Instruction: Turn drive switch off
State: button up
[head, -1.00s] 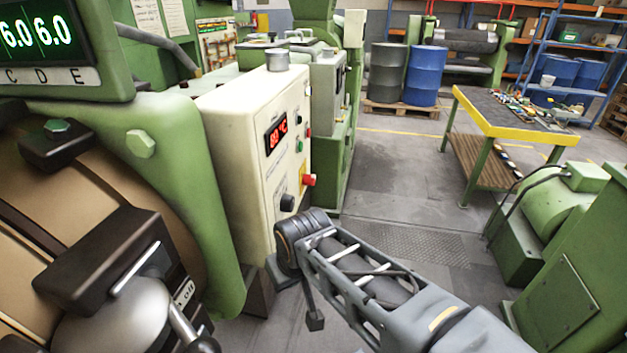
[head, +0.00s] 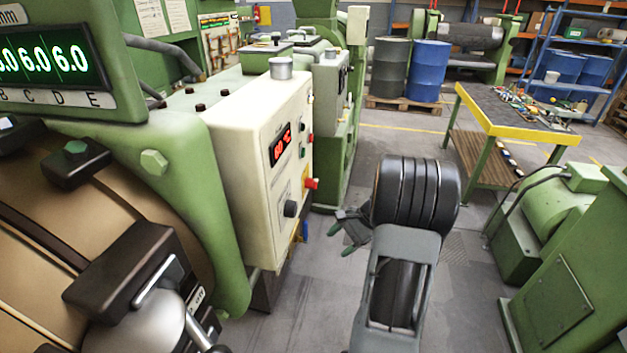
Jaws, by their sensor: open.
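A cream control box (head: 235,150) stands at the left centre, its control face turned right. That face has a red digital display (head: 280,144), a black rotary knob (head: 290,209) low down, and a red switch (head: 311,184) with yellow at its base on the right edge. The labels are too small to read, so I cannot tell which control is the drive switch. My gripper (head: 339,240) is open and empty, its dark, green-tipped fingers pointing left. It appears right of and below the knob, apart from the box. My arm hides part of the floor.
A green machine with a numeric display (head: 50,60) and large brown drum (head: 100,210) fills the left. A yellow-edged worktable (head: 520,130) stands right, with a green motor unit (head: 560,215) in front. Blue and dark barrels (head: 427,72) stand behind. Floor between is clear.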

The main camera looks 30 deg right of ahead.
jog(key=w+d+m+t+y, duration=0.3)
jog(key=d+m+t, duration=0.2)
jog(key=d+m, duration=0.15)
jog(key=m+t+y, duration=0.2)
jog(key=m+t, duration=0.2)
jog(key=t, duration=0.1)
send_near(313, 186)
jog(key=p+x, duration=0.1)
jog(key=x, duration=0.2)
jog(key=p+x, duration=0.2)
jog(key=x, duration=0.1)
jog(key=p+x, duration=0.1)
jog(key=x, duration=0.3)
jog(key=shift+w+d, duration=0.25)
jog(key=shift+w, duration=0.1)
jog(key=c, duration=0.9)
